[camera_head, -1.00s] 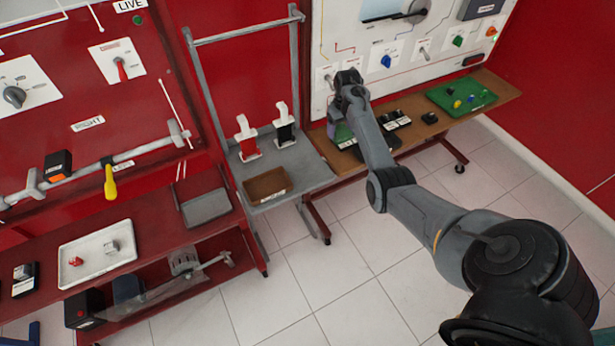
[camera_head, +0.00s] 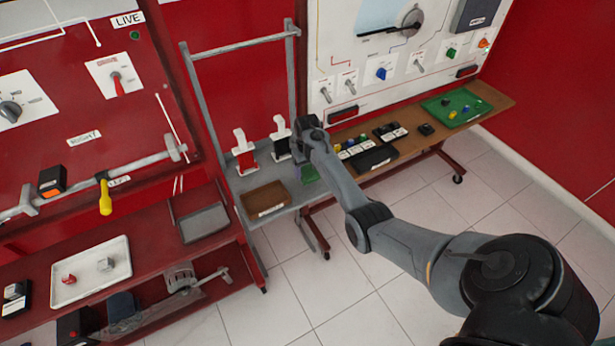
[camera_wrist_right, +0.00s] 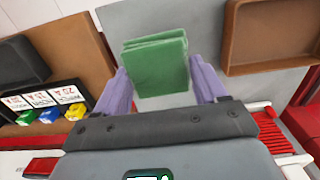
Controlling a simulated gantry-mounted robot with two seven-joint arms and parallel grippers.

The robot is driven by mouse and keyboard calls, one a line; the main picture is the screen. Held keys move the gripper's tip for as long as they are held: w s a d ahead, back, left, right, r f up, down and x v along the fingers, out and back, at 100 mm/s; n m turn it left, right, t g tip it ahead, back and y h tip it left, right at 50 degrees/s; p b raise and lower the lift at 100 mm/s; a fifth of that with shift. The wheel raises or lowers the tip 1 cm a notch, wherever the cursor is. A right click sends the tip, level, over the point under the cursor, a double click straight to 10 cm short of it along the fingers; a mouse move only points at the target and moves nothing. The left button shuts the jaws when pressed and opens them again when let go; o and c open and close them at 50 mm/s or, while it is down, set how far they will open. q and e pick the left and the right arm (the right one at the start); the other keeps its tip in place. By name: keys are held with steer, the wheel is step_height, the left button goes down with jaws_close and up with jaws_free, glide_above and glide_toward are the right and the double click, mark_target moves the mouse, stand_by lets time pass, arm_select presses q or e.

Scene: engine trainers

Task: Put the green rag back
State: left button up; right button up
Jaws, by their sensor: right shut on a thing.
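The green rag (camera_head: 310,174) is a folded green square. In the head view it shows just below my right gripper (camera_head: 307,156), near the right edge of the grey stand. In the right wrist view the rag (camera_wrist_right: 156,66) sits between the two purple fingers of my right gripper (camera_wrist_right: 160,84), which is shut on it. The brown tray (camera_head: 265,199) lies on the grey stand, to the left of the rag; it also shows in the right wrist view (camera_wrist_right: 232,66). My left gripper is in neither view.
The grey stand (camera_head: 296,191) holds a red-and-white and a black-and-white clamp-like item (camera_head: 243,152) behind the tray. The wooden bench (camera_head: 408,152) to the right carries labelled boxes, a black tray (camera_head: 371,160) and a green mat (camera_head: 470,95).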

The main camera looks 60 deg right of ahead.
mark_target(307, 170)
steer(key=shift+f+b, duration=0.6)
steer(key=shift+f, duration=1.4)
steer(key=shift+f, duration=0.1)
steer(key=o, duration=0.9)
steer(key=shift+o, duration=0.2)
